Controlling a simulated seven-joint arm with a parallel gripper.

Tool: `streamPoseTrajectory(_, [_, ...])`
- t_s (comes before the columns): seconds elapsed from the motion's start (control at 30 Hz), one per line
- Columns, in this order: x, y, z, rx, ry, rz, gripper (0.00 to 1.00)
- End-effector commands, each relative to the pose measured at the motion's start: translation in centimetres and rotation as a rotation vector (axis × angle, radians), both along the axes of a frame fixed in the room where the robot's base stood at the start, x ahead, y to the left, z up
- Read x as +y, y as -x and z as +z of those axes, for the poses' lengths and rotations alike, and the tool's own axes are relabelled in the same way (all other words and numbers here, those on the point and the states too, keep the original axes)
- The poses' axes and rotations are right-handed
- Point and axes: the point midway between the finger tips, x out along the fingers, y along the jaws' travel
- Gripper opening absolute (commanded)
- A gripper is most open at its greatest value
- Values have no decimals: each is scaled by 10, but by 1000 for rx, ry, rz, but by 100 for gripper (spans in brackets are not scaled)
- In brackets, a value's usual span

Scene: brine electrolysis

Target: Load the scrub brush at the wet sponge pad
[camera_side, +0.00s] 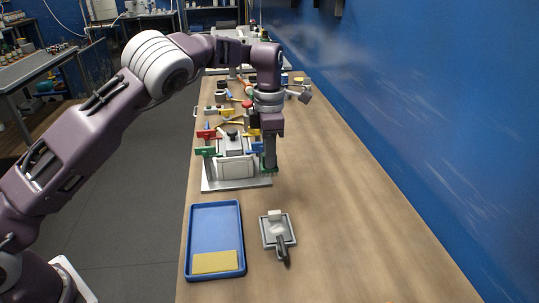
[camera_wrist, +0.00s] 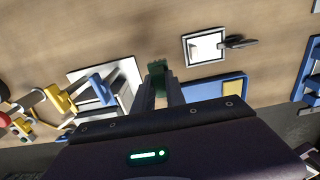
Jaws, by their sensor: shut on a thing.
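My gripper (camera_side: 268,160) points down over the table, beside the right side of the grey-white apparatus. It is shut on a green thing, which looks like the scrub brush (camera_side: 269,169); in the wrist view it shows as a dark green block (camera_wrist: 157,70) at the fingertips (camera_wrist: 163,88). The fingers hide part of it. The yellow sponge pad (camera_side: 215,262) lies flat at the near end of the blue tray (camera_side: 240,232). The gripper is beyond the tray, apart from the pad. The pad also shows in the wrist view (camera_wrist: 233,84).
A small metal dish (camera_side: 264,241) with white contents and a dark-handled tool (camera_side: 282,247) lies right of the tray. The apparatus (camera_side: 237,163) carries red, green, yellow and blue parts. More clutter stands behind it. The table's right side is clear up to the blue wall (camera_side: 430,120).

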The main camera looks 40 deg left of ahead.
Motion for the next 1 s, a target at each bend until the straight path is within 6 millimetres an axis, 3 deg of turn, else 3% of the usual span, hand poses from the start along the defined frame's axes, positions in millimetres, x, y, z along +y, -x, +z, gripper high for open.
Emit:
streamPoseTrajectory(0.17, [-4, 31, 5, -12, 6, 44, 0])
streamPoseTrajectory(0.5, [-22, 188, -7, -7, 4, 31, 0])
streamPoseTrajectory(0.6, [-24, 217, -11, -5, 4, 10, 0])
streamPoseTrajectory(0.73, [-24, 234, -15, -2, 2, -3, 0])
streamPoseTrajectory(1.0, [-23, 236, -47, 3, 0, -2, 0])
